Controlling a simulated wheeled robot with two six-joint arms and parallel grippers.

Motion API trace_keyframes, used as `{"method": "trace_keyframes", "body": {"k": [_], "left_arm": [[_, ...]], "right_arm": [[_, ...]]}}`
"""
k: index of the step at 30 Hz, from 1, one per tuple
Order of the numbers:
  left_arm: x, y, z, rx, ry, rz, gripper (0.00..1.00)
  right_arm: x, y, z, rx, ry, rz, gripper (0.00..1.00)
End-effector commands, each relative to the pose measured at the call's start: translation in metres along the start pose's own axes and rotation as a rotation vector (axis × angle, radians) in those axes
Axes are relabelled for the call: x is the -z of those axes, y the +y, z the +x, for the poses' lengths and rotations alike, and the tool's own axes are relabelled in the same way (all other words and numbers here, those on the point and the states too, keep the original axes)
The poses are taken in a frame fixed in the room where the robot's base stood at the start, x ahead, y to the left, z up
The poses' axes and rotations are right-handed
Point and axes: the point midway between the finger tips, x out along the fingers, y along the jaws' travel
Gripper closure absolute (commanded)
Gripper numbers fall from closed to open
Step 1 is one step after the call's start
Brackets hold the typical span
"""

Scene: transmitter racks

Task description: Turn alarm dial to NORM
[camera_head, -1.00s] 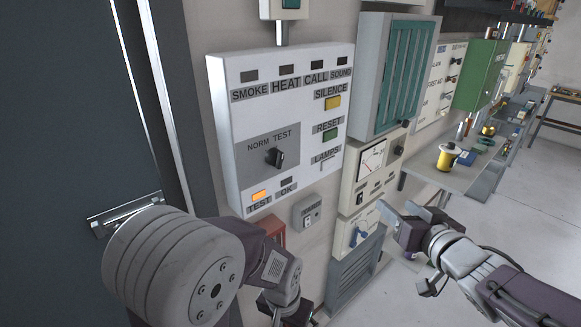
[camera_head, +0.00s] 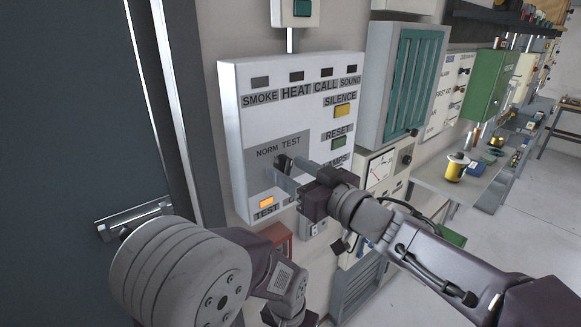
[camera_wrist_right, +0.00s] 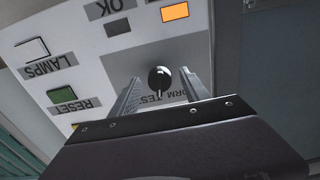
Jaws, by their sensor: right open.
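The alarm panel (camera_head: 240,95) is a white box on the wall. Its black alarm dial (camera_head: 281,163) sits on a grey plate (camera_head: 262,152) under the words NORM and TEST. The orange TEST lamp (camera_head: 266,203) is lit. My right gripper (camera_head: 283,172) is at the dial, its fingers partly hiding it. In the right wrist view the dial (camera_wrist_right: 160,78) stands between the two open fingers (camera_wrist_right: 158,88), with room on both sides. The dial's exact pointing direction is hard to tell. My left arm is low in the head view; its gripper's fingertips do not show clearly.
The yellow SILENCE button (camera_head: 345,111) and green RESET button (camera_head: 334,139) are on the panel's right. A teal-slatted cabinet (camera_head: 405,85) and a meter box (camera_head: 378,170) stand to the right. A dark door (camera_head: 60,120) is at the left.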

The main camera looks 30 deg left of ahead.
Motion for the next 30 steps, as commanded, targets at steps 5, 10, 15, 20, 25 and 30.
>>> {"method": "trace_keyframes", "body": {"k": [5, 10, 15, 20, 25, 30], "left_arm": [[0.0000, 0.0001, -0.0006, 0.000, 0.000, 0.000, 0.64], [0.0000, 0.0001, -0.0005, 0.000, 0.000, 0.000, 0.64], [0.0000, 0.0000, -0.0005, 0.000, 0.000, 0.000, 0.64], [0.0000, 0.0000, -0.0003, 0.000, 0.000, 0.000, 0.64], [-0.0001, 0.0000, 0.0010, 0.000, 0.000, 0.000, 0.64], [-0.0004, 0.0000, 0.0036, 0.000, 0.000, 0.000, 0.64]], "right_arm": [[0.0000, 0.0002, 0.0046, -0.001, 0.001, 0.000, 0.45], [-0.0001, 0.0002, 0.0042, -0.001, 0.001, 0.000, 0.59], [-0.0001, 0.0001, 0.0041, -0.001, 0.001, 0.000, 1.00], [-0.0003, 0.0001, 0.0040, 0.000, 0.000, -0.005, 1.00], [-0.0006, 0.0002, 0.0039, 0.000, 0.000, -0.050, 1.00], [-0.0011, 0.0004, 0.0039, -0.001, 0.000, -0.153, 1.00]]}}
